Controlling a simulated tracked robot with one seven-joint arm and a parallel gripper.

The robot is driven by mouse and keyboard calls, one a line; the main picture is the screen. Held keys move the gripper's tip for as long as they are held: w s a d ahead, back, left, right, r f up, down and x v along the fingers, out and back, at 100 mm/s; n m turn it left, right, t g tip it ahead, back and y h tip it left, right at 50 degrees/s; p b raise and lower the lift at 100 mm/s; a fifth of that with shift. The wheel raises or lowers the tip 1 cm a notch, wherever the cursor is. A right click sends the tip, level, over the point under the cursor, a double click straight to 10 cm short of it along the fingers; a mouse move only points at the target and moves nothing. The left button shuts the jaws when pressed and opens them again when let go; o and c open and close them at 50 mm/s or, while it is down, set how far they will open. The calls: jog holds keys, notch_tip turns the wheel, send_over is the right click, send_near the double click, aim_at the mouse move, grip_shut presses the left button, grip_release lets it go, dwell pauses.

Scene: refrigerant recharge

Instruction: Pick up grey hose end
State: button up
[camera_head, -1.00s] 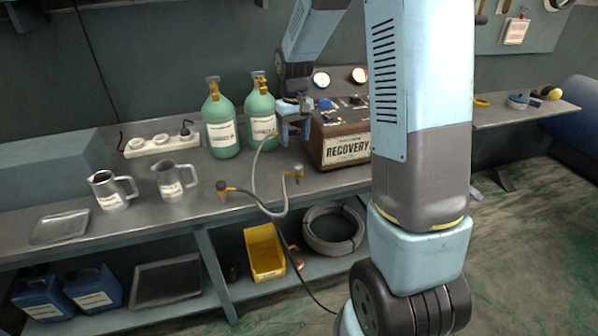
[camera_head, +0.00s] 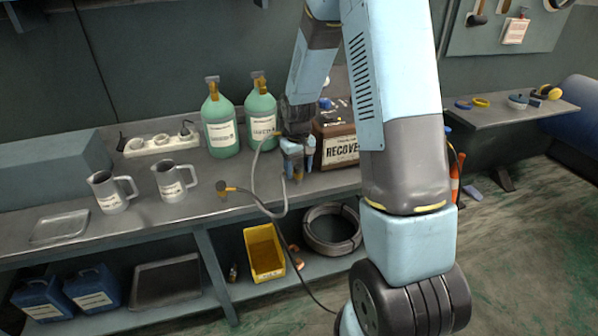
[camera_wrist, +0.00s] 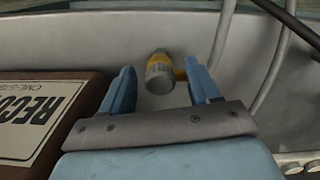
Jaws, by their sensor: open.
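The grey hose end (camera_wrist: 160,72), a grey ribbed tip with a yellow fitting, lies on the bench between and slightly beyond my fingertips in the wrist view. In the head view it is mostly hidden by my gripper (camera_head: 298,170), which is low over the bench in front of the recovery machine. In the wrist view my gripper (camera_wrist: 163,80) is open, with one blue finger on each side of the hose end and nothing held. The grey hose (camera_head: 284,196) loops over the bench edge; it also shows at the right in the wrist view (camera_wrist: 271,75).
The recovery machine (camera_head: 338,147) stands close behind and right of my gripper. Two green cylinders (camera_head: 221,131) stand behind left. A second hose end (camera_head: 224,188) with a dark hose lies to the left. Two metal jugs (camera_head: 170,183) stand farther left.

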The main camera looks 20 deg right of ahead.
jog(key=shift+f, duration=0.2)
jog(key=shift+c, duration=0.2)
jog(key=c, duration=1.1)
